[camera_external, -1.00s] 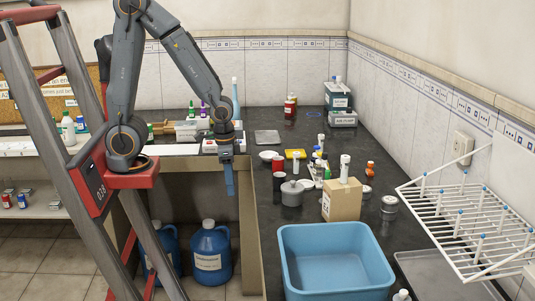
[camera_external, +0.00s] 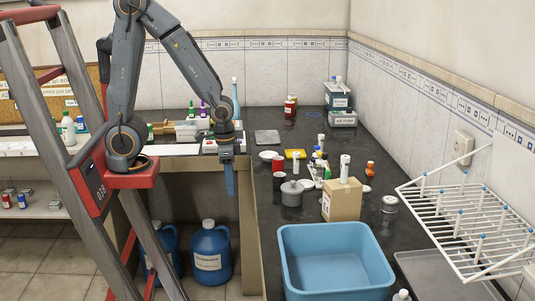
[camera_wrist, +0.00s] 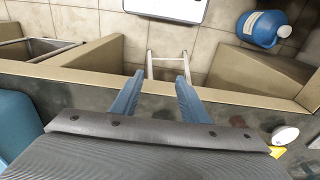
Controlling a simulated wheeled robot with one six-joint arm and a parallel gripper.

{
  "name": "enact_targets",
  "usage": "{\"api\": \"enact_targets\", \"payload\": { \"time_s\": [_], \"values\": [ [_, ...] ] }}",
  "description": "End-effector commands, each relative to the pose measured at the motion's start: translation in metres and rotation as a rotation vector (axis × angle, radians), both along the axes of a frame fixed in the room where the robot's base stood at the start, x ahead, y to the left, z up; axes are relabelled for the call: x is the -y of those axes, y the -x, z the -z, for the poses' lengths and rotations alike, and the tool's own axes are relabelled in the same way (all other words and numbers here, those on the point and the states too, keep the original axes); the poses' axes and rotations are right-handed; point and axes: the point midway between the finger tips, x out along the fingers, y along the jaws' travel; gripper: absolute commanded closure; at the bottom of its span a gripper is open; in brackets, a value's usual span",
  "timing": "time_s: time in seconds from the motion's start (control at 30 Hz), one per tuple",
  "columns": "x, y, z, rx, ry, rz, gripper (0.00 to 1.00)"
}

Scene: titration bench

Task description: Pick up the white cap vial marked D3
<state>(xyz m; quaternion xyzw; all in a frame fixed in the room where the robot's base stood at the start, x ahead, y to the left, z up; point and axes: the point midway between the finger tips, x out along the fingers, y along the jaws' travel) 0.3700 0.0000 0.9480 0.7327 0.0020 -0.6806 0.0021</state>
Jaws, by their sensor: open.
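My gripper (camera_external: 229,180) hangs in front of the bench edge, left of the crowded part of the dark counter. Its two blue fingers (camera_wrist: 156,88) are apart and empty in the wrist view, over the counter's edge and the floor. Several slim white-topped vials or bottles stand on the counter to the right in the external view. One white-topped vial (camera_external: 345,165) shows at the cardboard box, and another (camera_external: 321,141) stands farther back. Their markings are too small to read, so I cannot tell which is D3. No white cap vial is recognisable in the wrist view.
A blue basin (camera_external: 335,262) stands at the counter's front. A white drying rack (camera_external: 468,225) is at right. A ladder (camera_external: 62,65) stands at left. Blue jugs (camera_external: 210,252) are below.

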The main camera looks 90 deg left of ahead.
Motion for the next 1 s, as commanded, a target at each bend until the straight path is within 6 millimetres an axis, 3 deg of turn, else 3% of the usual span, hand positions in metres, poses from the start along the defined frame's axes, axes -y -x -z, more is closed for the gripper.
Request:
{"api": "enact_targets", "payload": {
  "time_s": [0.67,0.77,0.83,1.0],
  "values": [
    [-0.003,-0.006,-0.002,-0.001,0.001,-0.023,0.55],
    [-0.013,-0.031,-0.006,-0.005,0.006,-0.116,0.55],
    [-0.028,-0.059,-0.011,-0.010,0.011,-0.233,0.55],
    [-0.087,-0.141,-0.020,-0.027,0.028,-0.615,0.55]
  ]
}}
